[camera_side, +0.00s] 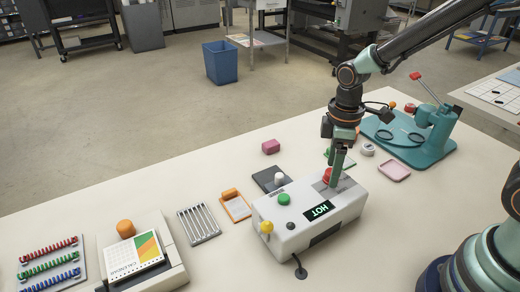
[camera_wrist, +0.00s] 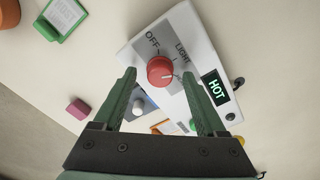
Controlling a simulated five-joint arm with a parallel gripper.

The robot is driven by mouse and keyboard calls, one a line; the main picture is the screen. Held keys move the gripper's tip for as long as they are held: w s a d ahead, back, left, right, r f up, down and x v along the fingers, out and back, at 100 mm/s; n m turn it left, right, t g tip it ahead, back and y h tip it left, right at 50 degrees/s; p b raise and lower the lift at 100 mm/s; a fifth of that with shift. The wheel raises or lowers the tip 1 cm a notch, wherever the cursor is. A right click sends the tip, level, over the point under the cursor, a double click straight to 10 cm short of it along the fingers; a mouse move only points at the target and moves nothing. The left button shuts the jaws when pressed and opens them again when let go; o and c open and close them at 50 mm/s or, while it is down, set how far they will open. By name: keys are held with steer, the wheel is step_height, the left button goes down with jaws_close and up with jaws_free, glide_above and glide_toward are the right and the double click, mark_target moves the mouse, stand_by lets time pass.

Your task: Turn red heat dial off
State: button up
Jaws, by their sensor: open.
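The red heat dial (camera_wrist: 160,70) sits on top of the white laminator (camera_wrist: 203,48), near one end. The labels OFF and LIGHT show beside it; a further label at its right is partly hidden. A pale mark on the dial faces the lower right, away from OFF. The display (camera_wrist: 215,87) reads HOT in green. In the side view the dial (camera_side: 327,174) is partly covered by my gripper (camera_side: 334,181), which is low over that end. My gripper (camera_wrist: 159,74) is open, with one finger on each side of the dial in the wrist view. Contact cannot be told.
On the laminator are a green button (camera_side: 284,199) and a yellow knob (camera_side: 266,227). A dark block with a white knob (camera_side: 279,179) stands close behind. A teal press (camera_side: 436,130) is to the right, and a calendar (camera_side: 133,262) is to the left.

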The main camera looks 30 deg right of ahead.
steer(key=shift+f, duration=0.35)
jaws_close()
